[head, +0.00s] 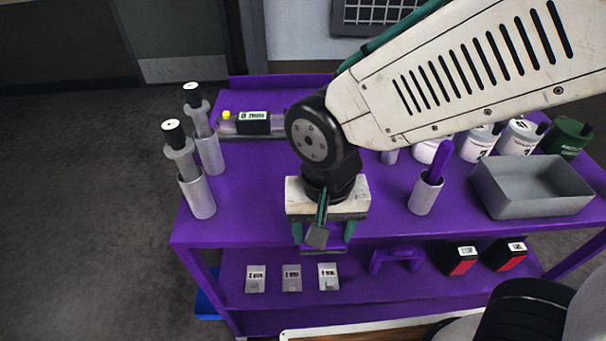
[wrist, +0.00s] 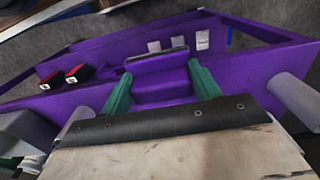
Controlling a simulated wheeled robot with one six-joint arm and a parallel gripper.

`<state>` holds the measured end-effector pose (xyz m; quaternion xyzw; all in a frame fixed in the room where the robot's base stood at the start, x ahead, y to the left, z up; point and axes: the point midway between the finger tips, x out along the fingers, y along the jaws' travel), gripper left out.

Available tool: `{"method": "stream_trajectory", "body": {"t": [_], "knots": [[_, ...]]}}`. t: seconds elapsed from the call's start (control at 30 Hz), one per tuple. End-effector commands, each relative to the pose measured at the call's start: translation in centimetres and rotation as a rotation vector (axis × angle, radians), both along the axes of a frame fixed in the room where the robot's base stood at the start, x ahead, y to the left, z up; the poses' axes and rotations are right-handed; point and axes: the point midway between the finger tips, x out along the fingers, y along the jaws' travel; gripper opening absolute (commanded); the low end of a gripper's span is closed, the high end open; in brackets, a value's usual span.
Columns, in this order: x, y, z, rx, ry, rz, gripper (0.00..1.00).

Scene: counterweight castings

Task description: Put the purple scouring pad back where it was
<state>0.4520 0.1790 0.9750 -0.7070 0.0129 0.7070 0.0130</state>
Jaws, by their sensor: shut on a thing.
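My gripper (head: 323,244) is in front of the near edge of the purple cart's upper deck (head: 255,185), pointing down toward the lower shelf. In the wrist view its two green fingers (wrist: 160,70) are shut on a purple block with a grey strip along its far edge, which looks like the purple scouring pad (wrist: 160,82). The pad is held apart from the labelled plates beyond it. In the head view the gripper and the matching purple of the cart make the pad hard to make out.
The lower shelf holds three grey labelled plates (head: 292,278), a purple bridge-shaped piece (head: 397,255) and two black-and-red boxes (head: 461,261). On the upper deck stand two grey cylinders with plungers, a cup (head: 424,196) with a purple handle, a grey tray (head: 530,208) and several pots.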

Motion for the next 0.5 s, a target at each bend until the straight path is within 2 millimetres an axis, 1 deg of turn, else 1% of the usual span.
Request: {"method": "stream_trajectory", "body": {"t": [0.07,0.17,0.4,0.5], "knots": [[1.1,-0.1,-0.1,-0.001,0.001,-0.006,0.40],[3.4,-0.1,-0.4,-0.001,0.002,-0.007,0.40],[9.9,-0.1,-1.0,-0.001,0.002,-0.005,0.40],[12.4,-0.1,-1.2,-0.001,0.001,-0.003,0.40]]}}
